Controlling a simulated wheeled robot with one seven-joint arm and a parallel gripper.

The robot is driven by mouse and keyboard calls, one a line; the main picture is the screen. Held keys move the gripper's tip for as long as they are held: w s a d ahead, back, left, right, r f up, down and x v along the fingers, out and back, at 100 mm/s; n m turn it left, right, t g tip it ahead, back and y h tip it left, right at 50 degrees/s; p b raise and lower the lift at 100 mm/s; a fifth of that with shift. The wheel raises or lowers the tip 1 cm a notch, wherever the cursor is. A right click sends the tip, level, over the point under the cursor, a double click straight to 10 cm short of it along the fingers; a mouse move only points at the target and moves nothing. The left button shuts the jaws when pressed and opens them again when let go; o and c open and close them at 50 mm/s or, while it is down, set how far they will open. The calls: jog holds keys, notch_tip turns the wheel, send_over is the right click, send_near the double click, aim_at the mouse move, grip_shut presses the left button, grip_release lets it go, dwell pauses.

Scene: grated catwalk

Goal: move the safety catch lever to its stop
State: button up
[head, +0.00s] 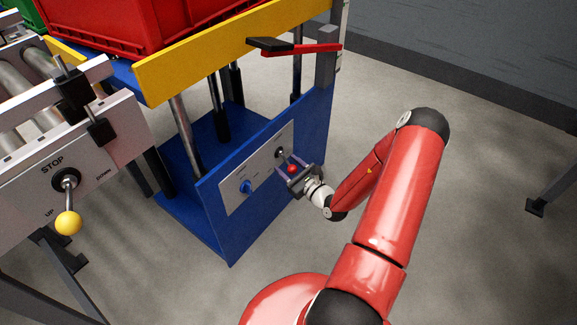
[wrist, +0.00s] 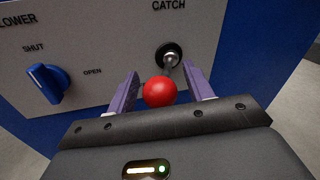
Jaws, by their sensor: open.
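The safety catch lever is a short metal rod with a red ball knob (wrist: 159,92), under the word CATCH on a pale panel (wrist: 105,30). The rod runs from a dark round socket toward the wrist camera. The red knob also shows in the head view (head: 292,169). My gripper (wrist: 158,88) is open, with one purple finger on each side of the knob. The lever's stop is not clearly visible.
A blue knob (wrist: 47,82) marked SHUT and OPEN is left of the lever. A yellow-ball lever (head: 68,222) marked STOP, UP and DOWN is on the roller conveyor. A red crate (head: 120,28) stands on the lift above.

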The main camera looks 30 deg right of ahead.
jog(key=v, duration=0.7)
jog(key=shift+s, duration=0.3)
jog(key=s+a+r+n+g+y, duration=0.3)
jog(key=a+r+n+g+y, duration=0.1)
jog(key=a+r+n+g, duration=0.4)
jog(key=s+a+r+n+g+y, duration=0.35)
jog(key=a+r+n+g, duration=0.35)
jog(key=a+n, duration=0.4)
jog(key=s+d+r+n+t+h, duration=0.2)
jog(key=s+r+n+t+h, duration=0.1)
jog(key=s+r+n+h, duration=0.8)
notch_tip(320, 180, up, 4)
jog(key=shift+s+d+r+n, duration=0.2)
jog(key=shift+s+n, duration=0.4)
jog(key=shift+s, duration=0.6)
